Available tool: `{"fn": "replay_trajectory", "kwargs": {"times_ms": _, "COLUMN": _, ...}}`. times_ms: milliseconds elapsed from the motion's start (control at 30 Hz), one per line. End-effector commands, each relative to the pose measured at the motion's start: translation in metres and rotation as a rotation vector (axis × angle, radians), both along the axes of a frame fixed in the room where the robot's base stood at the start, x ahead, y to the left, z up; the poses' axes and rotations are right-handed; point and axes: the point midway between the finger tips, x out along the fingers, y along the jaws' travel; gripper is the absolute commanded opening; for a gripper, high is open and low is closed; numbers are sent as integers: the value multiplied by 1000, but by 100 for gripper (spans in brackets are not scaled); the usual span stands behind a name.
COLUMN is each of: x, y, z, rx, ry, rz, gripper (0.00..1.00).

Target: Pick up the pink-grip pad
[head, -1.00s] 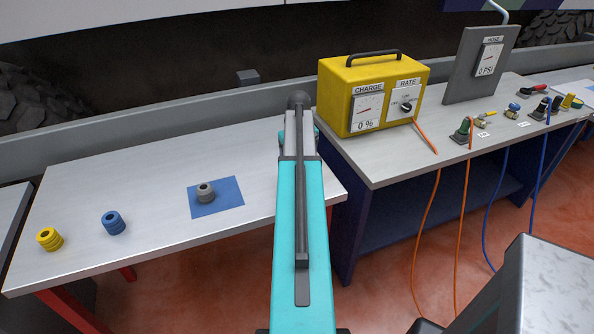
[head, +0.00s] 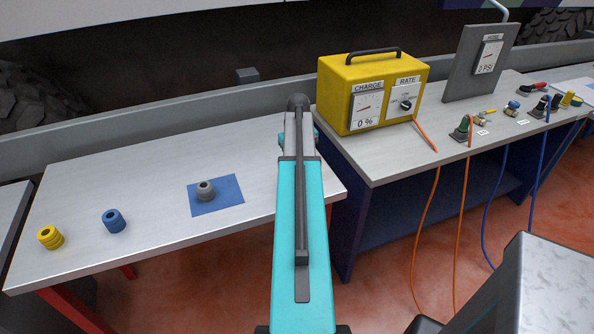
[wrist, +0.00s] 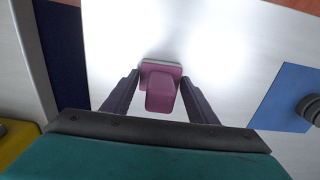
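The pink-grip pad (wrist: 161,86) lies on the light metal table in the wrist view. It has a pink block handle on a pink base with a pale edge. My gripper (wrist: 161,82) is open, with one dark finger on each side of the pad. A gap shows between each finger and the pad. In the head view the pad and my fingertips are hidden behind my teal arm.
A blue mat (head: 229,187) carries a grey ribbed piece (head: 205,190). A blue piece (head: 114,221) and a yellow piece (head: 50,237) stand left on the table (head: 150,170). A yellow charger box (head: 345,75) stands on the bench to the right.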

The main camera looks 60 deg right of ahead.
Motion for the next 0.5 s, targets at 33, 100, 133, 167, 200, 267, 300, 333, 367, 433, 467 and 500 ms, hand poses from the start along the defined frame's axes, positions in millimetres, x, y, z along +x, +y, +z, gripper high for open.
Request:
{"fn": "replay_trajectory", "kwargs": {"times_ms": 33, "x": 0, "y": 0, "z": 0, "rx": 0, "ry": 0, "rz": 0, "gripper": 34}}
{"fn": "replay_trajectory", "kwargs": {"times_ms": 100, "x": 0, "y": 0, "z": 0, "rx": 0, "ry": 0, "rz": 0, "gripper": 28}}
{"fn": "replay_trajectory", "kwargs": {"times_ms": 133, "x": 0, "y": 0, "z": 0, "rx": 0, "ry": 0, "rz": 0, "gripper": 28}}
{"fn": "replay_trajectory", "kwargs": {"times_ms": 167, "x": 0, "y": 0, "z": 0, "rx": 0, "ry": 0, "rz": 0, "gripper": 28}}
{"fn": "replay_trajectory", "kwargs": {"times_ms": 200, "x": 0, "y": 0, "z": 0, "rx": 0, "ry": 0, "rz": 0, "gripper": 28}}
{"fn": "replay_trajectory", "kwargs": {"times_ms": 267, "x": 0, "y": 0, "z": 0, "rx": 0, "ry": 0, "rz": 0, "gripper": 28}}
{"fn": "replay_trajectory", "kwargs": {"times_ms": 300, "x": 0, "y": 0, "z": 0, "rx": 0, "ry": 0, "rz": 0, "gripper": 28}}
{"fn": "replay_trajectory", "kwargs": {"times_ms": 333, "x": 0, "y": 0, "z": 0, "rx": 0, "ry": 0, "rz": 0, "gripper": 28}}
{"fn": "replay_trajectory", "kwargs": {"times_ms": 367, "x": 0, "y": 0, "z": 1, "rx": 0, "ry": 0, "rz": 0, "gripper": 28}}
{"fn": "replay_trajectory", "kwargs": {"times_ms": 433, "x": 0, "y": 0, "z": 2, "rx": 0, "ry": 0, "rz": 0, "gripper": 28}}
{"fn": "replay_trajectory", "kwargs": {"times_ms": 467, "x": 0, "y": 0, "z": 2, "rx": 0, "ry": 0, "rz": 1, "gripper": 28}}
{"fn": "replay_trajectory", "kwargs": {"times_ms": 500, "x": 0, "y": 0, "z": 4, "rx": 0, "ry": 0, "rz": 1, "gripper": 28}}
